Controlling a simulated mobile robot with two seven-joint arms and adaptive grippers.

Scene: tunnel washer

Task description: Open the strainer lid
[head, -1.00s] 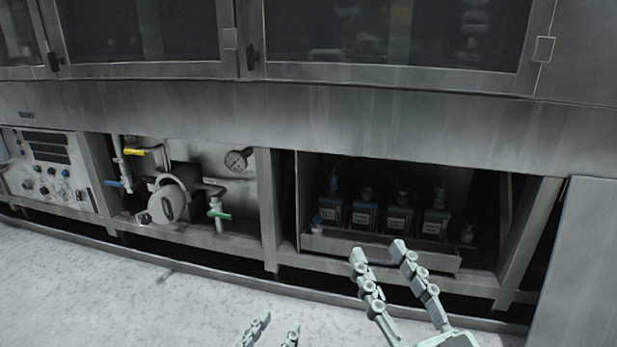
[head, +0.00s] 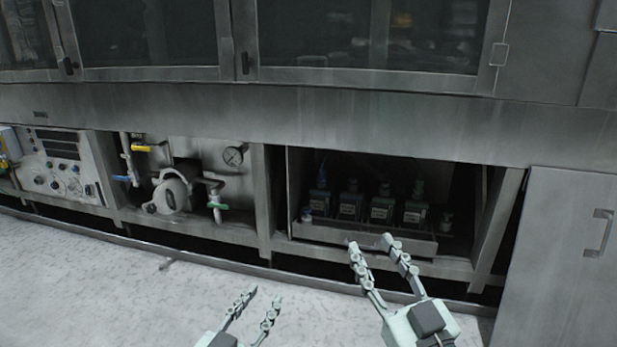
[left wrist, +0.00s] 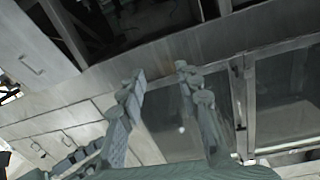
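The strainer housing with its round lid (head: 171,194) sits in the open bay of the washer, left of centre in the head view. It stands among pipes with a yellow handle (head: 141,148), a blue handle (head: 121,178) and a green handle (head: 218,206). My left gripper (head: 259,302) is open and empty over the floor, low in the head view and well short of the strainer. It also shows open in the left wrist view (left wrist: 160,72). My right gripper (head: 369,242) is open and empty in front of the bottle bay. The strainer is not visible in the left wrist view.
A pressure gauge (head: 233,156) is right of the strainer. Several bottles (head: 382,208) stand in a tray in the right bay. A control panel (head: 58,165) is at the left and a cabinet door (head: 560,260) at the right. The floor (head: 90,290) in front is clear.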

